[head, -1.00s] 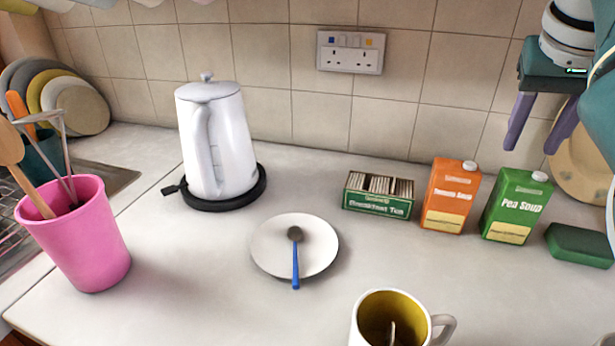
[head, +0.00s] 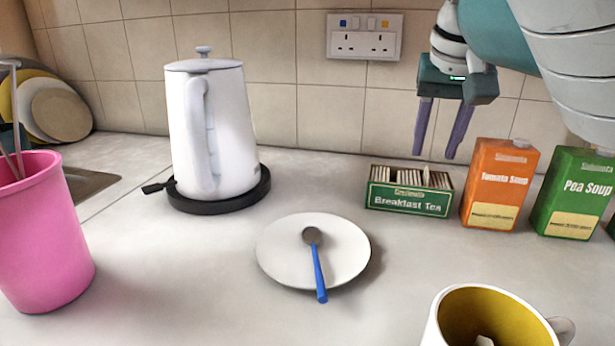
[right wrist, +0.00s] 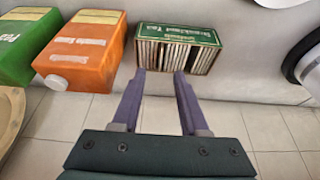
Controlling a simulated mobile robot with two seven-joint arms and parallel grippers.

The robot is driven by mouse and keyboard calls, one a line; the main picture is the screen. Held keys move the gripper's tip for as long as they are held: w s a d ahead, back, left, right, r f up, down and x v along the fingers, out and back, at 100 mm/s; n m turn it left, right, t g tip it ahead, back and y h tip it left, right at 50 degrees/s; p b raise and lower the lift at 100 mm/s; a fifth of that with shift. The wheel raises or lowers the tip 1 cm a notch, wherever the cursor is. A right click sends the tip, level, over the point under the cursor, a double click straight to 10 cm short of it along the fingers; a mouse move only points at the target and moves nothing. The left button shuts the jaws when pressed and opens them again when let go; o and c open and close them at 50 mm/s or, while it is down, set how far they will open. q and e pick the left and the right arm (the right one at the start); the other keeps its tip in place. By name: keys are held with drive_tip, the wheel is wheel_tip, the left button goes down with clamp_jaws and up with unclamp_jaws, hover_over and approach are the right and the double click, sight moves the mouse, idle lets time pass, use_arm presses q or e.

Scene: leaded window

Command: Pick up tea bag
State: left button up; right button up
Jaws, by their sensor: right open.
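The tea bags (head: 411,178) stand in a row in the open top of a green Breakfast Tea box (head: 409,199), on the counter by the back wall. In the right wrist view the box (right wrist: 178,33) and the row of tea bags (right wrist: 163,56) lie just beyond my fingertips. My right gripper (head: 434,150) hangs above and slightly right of the box, fingers pointing down. It is open and empty, and in the right wrist view its two fingers (right wrist: 160,75) are apart. My left gripper is not in view.
An orange tomato soup carton (head: 499,184) stands close right of the tea box, with a green pea soup carton (head: 574,192) beyond it. A plate (head: 350,250) with a blue-handled spoon (head: 318,270), a mug (head: 500,318), a white kettle (head: 213,130) and a pink pot (head: 45,235) stand around.

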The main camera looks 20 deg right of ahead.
sight(428, 167)
drive_tip(key=shift+b+x, duration=0.3)
drive_tip(key=shift+x, duration=1.45)
drive_tip(key=shift+w, duration=0.1)
drive_tip(key=shift+c, duration=0.4)
clamp_jaws()
